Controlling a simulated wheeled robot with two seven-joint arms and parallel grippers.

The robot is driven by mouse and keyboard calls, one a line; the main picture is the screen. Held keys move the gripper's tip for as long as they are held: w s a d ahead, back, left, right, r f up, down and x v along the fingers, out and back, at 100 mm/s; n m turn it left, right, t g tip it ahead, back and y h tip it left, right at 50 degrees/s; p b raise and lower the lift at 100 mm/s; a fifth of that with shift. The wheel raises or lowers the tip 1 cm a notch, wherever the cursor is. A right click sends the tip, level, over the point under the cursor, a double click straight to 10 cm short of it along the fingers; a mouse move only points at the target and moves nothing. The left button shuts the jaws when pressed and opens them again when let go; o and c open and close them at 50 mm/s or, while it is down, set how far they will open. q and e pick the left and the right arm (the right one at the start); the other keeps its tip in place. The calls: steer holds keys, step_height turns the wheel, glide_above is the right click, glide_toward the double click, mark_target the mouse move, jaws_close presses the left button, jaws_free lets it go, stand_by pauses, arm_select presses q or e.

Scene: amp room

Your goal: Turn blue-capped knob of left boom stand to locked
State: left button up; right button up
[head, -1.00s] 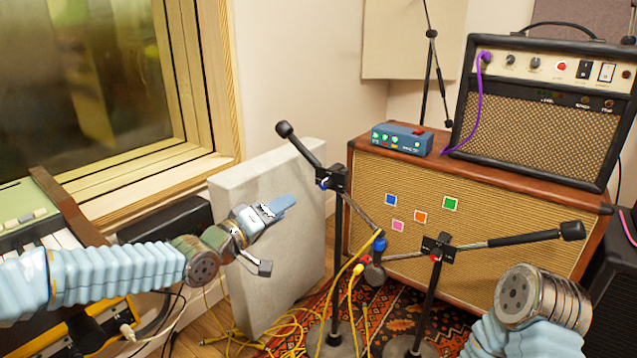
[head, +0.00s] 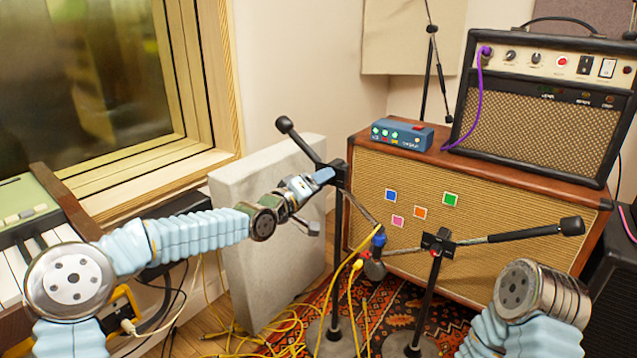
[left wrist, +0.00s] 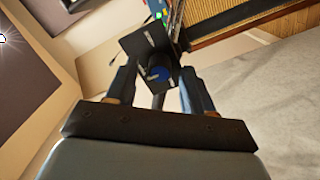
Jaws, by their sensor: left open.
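The left boom stand (head: 338,240) stands in the middle of the head view, with its boom tilted through a black clamp at the top. In the left wrist view the blue-capped knob (left wrist: 160,74) shows in front of the black clamp (left wrist: 140,44). My left gripper (head: 324,177) is at the clamp and covers the knob in the head view. Its open fingers in the left wrist view (left wrist: 158,80) lie on either side of the knob; I cannot tell whether they touch it. My right gripper is not in view.
A second boom stand (head: 429,285) with a red knob stands to the right. Behind are a speaker cabinet (head: 480,225), an amp (head: 535,110) and a blue pedal box (head: 402,135). A grey panel (head: 235,200) leans behind my left arm. Yellow cables (head: 262,345) lie on the floor.

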arm_select(q)
jaws_close()
steer(key=shift+m, duration=0.3)
steer(key=shift+s+d+m+y+b, duration=0.15)
steer(key=shift+m+b, duration=1.6)
steer(key=shift+m, duration=2.45)
steer(key=shift+s+d+m+y+b, duration=0.15)
steer(key=shift+m+b, duration=1.55)
steer(key=shift+m, duration=2.5)
steer(key=shift+w+a, duration=0.1)
